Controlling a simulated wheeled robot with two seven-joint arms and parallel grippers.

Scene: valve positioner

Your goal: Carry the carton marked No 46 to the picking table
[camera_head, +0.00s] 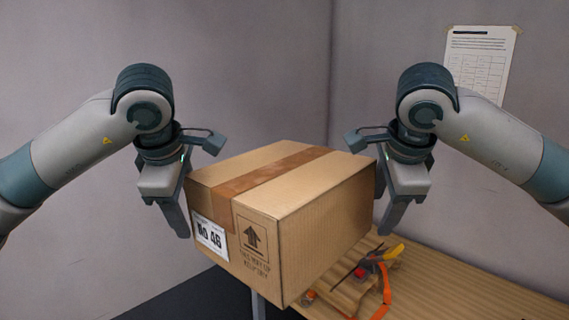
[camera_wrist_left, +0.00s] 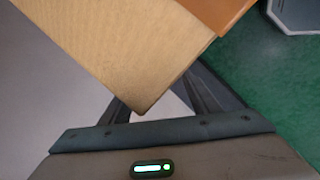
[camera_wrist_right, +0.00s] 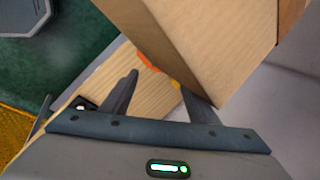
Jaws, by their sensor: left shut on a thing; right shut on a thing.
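The brown carton marked No 46 (camera_head: 290,215) is in the middle of the head view, upright, with brown tape along its top and an up arrow on its front. My left gripper (camera_head: 180,205) is at its left side and shut on it; a carton corner (camera_wrist_left: 140,70) shows between the fingers in the left wrist view. My right gripper (camera_head: 388,205) is at its right side and shut on it; its wall (camera_wrist_right: 205,45) fills the top of the right wrist view. The carton appears held up, partly in front of a wooden table (camera_head: 480,285). Its underside is hidden.
A grey wall corner stands behind, with a paper sheet (camera_head: 480,62) at right. Dark floor shows at lower left.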

